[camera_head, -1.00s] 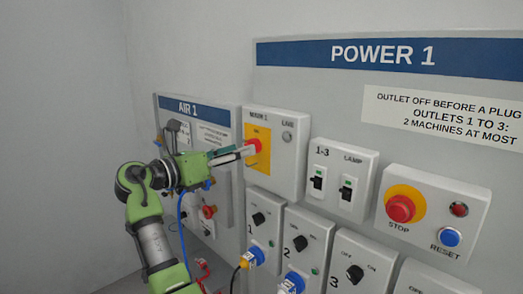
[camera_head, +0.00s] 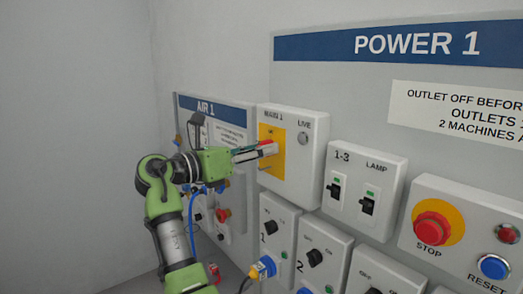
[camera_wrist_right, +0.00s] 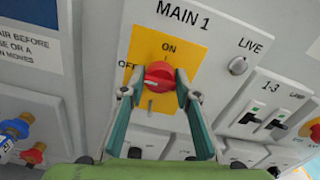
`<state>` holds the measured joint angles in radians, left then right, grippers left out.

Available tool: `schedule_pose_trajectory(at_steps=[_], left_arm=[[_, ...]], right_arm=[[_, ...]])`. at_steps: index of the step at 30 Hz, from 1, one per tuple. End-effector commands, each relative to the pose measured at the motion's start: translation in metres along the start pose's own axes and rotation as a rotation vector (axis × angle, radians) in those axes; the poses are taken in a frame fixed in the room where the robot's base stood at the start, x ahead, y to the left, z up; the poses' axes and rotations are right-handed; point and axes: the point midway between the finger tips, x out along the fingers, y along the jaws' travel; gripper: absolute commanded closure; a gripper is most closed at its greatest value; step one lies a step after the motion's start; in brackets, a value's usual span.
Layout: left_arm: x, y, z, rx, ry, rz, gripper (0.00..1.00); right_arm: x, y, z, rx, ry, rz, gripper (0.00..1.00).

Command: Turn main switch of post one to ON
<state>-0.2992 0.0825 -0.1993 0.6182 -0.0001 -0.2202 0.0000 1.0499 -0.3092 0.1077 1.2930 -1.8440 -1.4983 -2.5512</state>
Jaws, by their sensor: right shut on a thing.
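The main switch is a red rotary knob (camera_wrist_right: 158,75) on a yellow plate (camera_wrist_right: 185,48), with ON printed above it and OFF to its left. It sits on the white MAIN 1 box (camera_head: 308,165). My right gripper (camera_wrist_right: 160,80) is shut on the knob, one finger on each side, in the right wrist view. I cannot tell for sure where the knob points. In the head view my right gripper (camera_head: 268,150) covers most of the knob. The LIVE lamp (camera_wrist_right: 238,65) beside the plate looks grey. My left gripper is not in view.
The 1-3 and LAMP switches (camera_head: 352,194), the red STOP button (camera_head: 432,229) and the blue RESET button (camera_head: 494,266) are to the right. Outlet knobs and a blue plug (camera_head: 262,268) lie below. The AIR 1 panel (camera_head: 236,117) is behind my arm.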

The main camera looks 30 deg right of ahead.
Motion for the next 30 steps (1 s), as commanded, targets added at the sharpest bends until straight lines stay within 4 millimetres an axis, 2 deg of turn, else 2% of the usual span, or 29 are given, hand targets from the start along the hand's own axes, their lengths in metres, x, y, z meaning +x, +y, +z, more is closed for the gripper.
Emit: schedule_pose_trajectory(at_steps=[8, 14, 30], left_arm=[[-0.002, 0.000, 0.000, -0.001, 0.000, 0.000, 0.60], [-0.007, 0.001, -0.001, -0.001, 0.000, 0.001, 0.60], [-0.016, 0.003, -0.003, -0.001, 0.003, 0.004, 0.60]], right_arm=[[0.001, 0.000, 0.000, 0.021, 0.000, 0.001, 0.92], [0.001, 0.000, 0.001, 0.106, 0.001, -0.001, 0.92], [0.002, -0.001, 0.000, 0.586, 0.000, -0.001, 0.92]])
